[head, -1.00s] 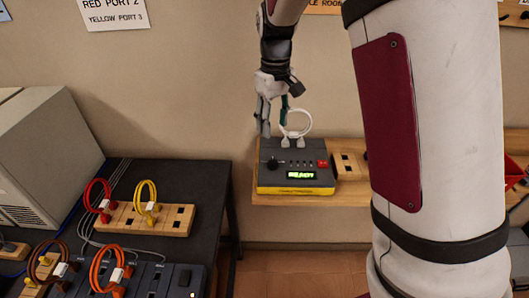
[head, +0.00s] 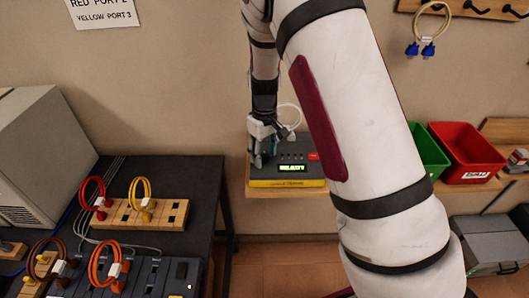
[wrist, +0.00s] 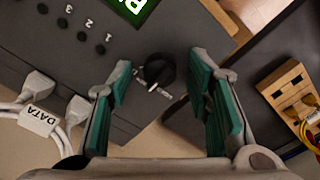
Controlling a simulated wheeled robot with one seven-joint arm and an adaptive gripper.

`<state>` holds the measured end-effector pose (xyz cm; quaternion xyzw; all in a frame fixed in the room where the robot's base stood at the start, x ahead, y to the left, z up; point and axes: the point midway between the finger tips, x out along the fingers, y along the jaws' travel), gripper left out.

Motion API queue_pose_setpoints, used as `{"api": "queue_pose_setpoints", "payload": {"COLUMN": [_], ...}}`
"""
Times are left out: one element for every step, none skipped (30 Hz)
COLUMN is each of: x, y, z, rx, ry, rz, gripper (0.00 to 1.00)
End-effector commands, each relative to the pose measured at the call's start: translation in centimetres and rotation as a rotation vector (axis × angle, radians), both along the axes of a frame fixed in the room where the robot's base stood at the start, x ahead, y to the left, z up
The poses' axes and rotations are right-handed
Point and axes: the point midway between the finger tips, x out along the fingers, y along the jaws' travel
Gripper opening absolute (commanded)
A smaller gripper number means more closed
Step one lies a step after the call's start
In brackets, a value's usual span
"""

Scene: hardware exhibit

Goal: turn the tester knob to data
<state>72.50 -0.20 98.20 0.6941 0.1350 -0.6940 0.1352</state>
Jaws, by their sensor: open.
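A white cable labelled DATA (wrist: 39,119) is plugged into the tester by two grey connectors. My gripper (wrist: 163,88) is open, its teal-padded fingers on either side of the knob in the wrist view. I cannot tell whether either finger touches it.
A red button (head: 314,156) sits on the tester's right. Green (head: 428,153) and red (head: 470,155) bins stand right of my arm. A dark table (head: 205,205) with cable blocks and a grey cabinet is at the left.

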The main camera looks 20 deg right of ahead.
Motion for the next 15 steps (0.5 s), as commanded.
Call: {"api": "queue_pose_setpoints", "payload": {"x": [0.0,0.0,0.0,0.0,0.0,0.0,0.0,0.0,0.0,0.0,0.0,0.0,0.0,0.0,0.0], "y": [0.0,0.0,0.0,0.0,0.0,0.0,0.0,0.0,0.0,0.01,0.01,0.01,0.01,0.01,0.01], "z": [-0.01,-0.01,0.0,0.0,0.0,0.01,0.01,0.01,0.02,0.02,0.02,0.02,0.02,0.02,0.03], "rx": [0.0,0.0,0.0,0.0,0.0,0.0,0.0,0.0,0.0,0.0,0.0,0.0,0.0,0.0,0.0], "ry": [0.0,0.0,0.0,0.0,0.0,0.0,0.0,0.0,0.0,0.0,0.0,0.0,0.0,0.0,0.0], "rz": [0.0,0.0,0.0,0.0,0.0,0.0,0.0,0.0,0.0,0.0,0.0,0.0,0.0,0.0,-0.001], "gripper": [0.46,0.46,0.46,0.46,0.46,0.39,0.32,0.25,0.16,0.09,0.02,0.0,0.0,0.0,0.0]}}
